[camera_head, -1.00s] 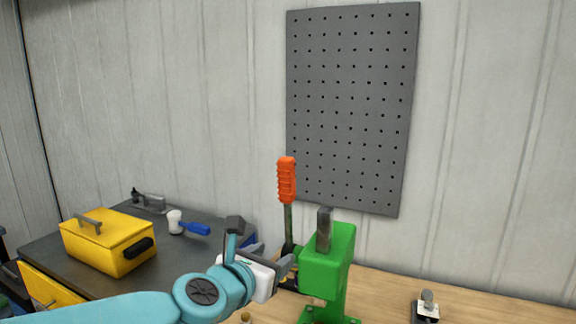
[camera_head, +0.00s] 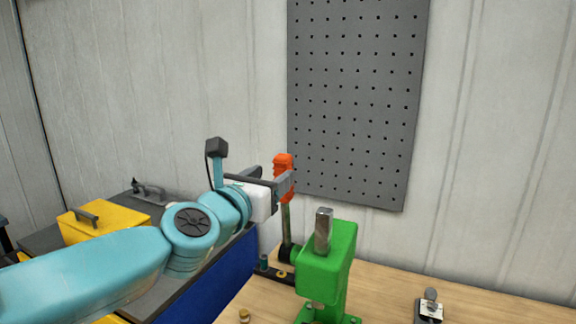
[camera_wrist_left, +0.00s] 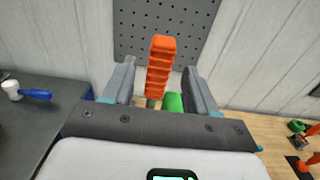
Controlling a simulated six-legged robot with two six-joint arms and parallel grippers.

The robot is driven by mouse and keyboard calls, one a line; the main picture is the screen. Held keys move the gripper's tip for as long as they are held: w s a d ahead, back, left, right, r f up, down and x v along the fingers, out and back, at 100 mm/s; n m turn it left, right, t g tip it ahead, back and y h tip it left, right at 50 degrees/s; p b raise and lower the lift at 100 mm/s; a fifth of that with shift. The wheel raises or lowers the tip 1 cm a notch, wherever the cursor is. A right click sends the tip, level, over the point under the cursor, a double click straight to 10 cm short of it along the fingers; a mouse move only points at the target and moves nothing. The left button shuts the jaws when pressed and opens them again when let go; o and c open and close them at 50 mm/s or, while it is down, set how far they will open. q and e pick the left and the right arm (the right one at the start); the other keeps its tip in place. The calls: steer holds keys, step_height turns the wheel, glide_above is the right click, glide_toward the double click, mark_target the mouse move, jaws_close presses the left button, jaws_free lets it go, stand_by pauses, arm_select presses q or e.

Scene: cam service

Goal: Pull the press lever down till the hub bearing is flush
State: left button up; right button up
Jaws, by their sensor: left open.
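The green press (camera_head: 328,262) stands on the wooden bench with its steel ram upright at the top. Its lever (camera_head: 286,222) stands nearly upright on the left side and ends in an orange ribbed grip (camera_head: 283,163). My left gripper (camera_head: 284,182) is open at the height of the orange grip. In the left wrist view the orange grip (camera_wrist_left: 161,62) stands between the two open fingers (camera_wrist_left: 160,90), with gaps on both sides. The hub bearing cannot be made out. My right gripper is out of view.
A yellow toolbox (camera_head: 100,218) sits on the dark cabinet at the left, partly behind my left arm. A small clamp-like device (camera_head: 430,306) is on the bench at the right. A grey pegboard (camera_head: 352,100) hangs behind the press.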

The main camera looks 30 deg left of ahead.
mark_target(288, 164)
arm_select(q)
steer(key=w+p, duration=0.1)
steer(key=w, duration=0.7)
steer(key=shift+a, duration=0.2)
steer(key=shift+s+d+r, duration=0.1)
steer(key=shift+s+r, duration=0.1)
steer(key=shift+w+f, duration=0.1)
steer(key=shift+w, duration=0.15)
steer(key=c, duration=0.8)
jaws_close()
